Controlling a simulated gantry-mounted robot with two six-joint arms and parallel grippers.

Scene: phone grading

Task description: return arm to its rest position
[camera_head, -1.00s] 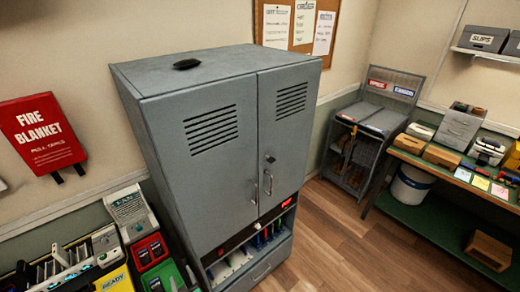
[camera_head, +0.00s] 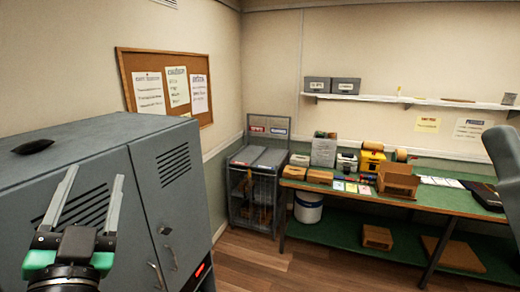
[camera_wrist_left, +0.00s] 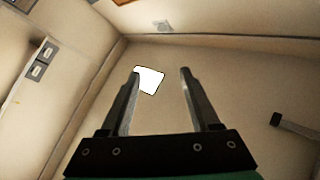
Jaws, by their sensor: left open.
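My left gripper (camera_head: 92,204) is at the lower left of the head view, in front of the grey metal cabinet (camera_head: 112,138). Its two fingers point up and stand apart, with nothing between them. In the left wrist view the same gripper (camera_wrist_left: 160,78) is open and empty, facing bare wall and ceiling. A grey rounded shape at the right edge of the head view may be part of my other arm; no right gripper shows.
A dark object (camera_head: 34,146) lies on the cabinet top. A green workbench (camera_head: 400,205) with boxes and cards runs along the right. A wire rack (camera_head: 254,190) stands in the corner. A shelf (camera_head: 430,101) hangs above the bench. Wooden floor (camera_head: 270,262) is clear between cabinet and bench.

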